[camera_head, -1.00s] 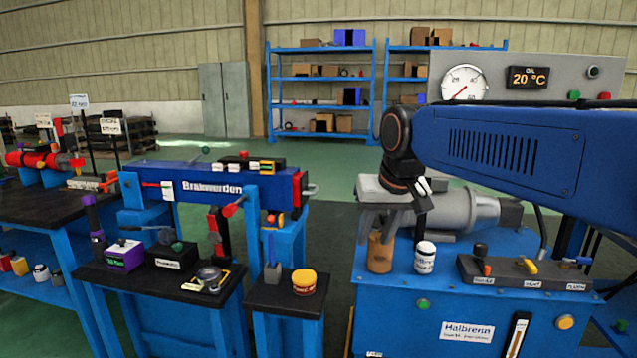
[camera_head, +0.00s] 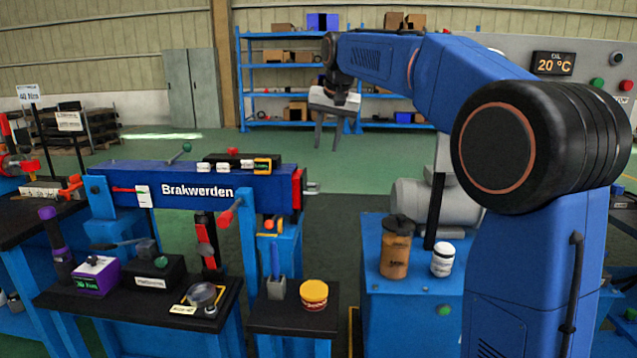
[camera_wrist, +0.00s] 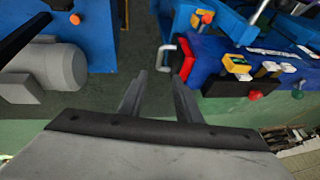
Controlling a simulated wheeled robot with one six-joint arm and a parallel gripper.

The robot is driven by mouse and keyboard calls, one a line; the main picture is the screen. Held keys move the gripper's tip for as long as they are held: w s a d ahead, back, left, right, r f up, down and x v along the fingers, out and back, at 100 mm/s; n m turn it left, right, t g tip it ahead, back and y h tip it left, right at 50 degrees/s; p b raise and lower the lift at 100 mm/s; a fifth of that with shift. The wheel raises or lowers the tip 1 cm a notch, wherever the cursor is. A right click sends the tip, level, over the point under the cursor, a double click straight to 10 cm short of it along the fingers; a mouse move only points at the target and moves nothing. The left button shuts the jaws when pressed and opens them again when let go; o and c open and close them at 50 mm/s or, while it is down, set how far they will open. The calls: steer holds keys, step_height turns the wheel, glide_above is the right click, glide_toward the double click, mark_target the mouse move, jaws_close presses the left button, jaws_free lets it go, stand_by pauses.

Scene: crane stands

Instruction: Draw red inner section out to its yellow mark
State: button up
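The blue boom marked Brakwerden (camera_head: 215,192) lies level across its stand at left centre. The red inner section (camera_head: 297,190) shows only as a short red end at the boom's right, with a pale handle (camera_head: 312,187) on it. No yellow mark can be made out on the red part. In the wrist view the red end (camera_wrist: 184,62) and the U-shaped handle (camera_wrist: 164,57) lie just beyond my fingertips. My gripper (camera_head: 329,145) is open and empty, fingers down, above and right of the handle in the head view. Its two fingers (camera_wrist: 160,78) stand apart in the wrist view.
A grey motor (camera_head: 440,205) on a blue cabinet, with a brown jar (camera_head: 396,250) and a white jar (camera_head: 443,260), stands to the right. A bench (camera_head: 130,305) with small boxes lies below the boom. Green floor is free behind.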

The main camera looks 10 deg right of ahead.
mark_target(318, 189)
steer(key=x, duration=1.7)
steer(key=shift+w+f, duration=0.1)
steer(key=shift+f, duration=0.1)
steer(key=shift+d, duration=0.1)
jaws_close()
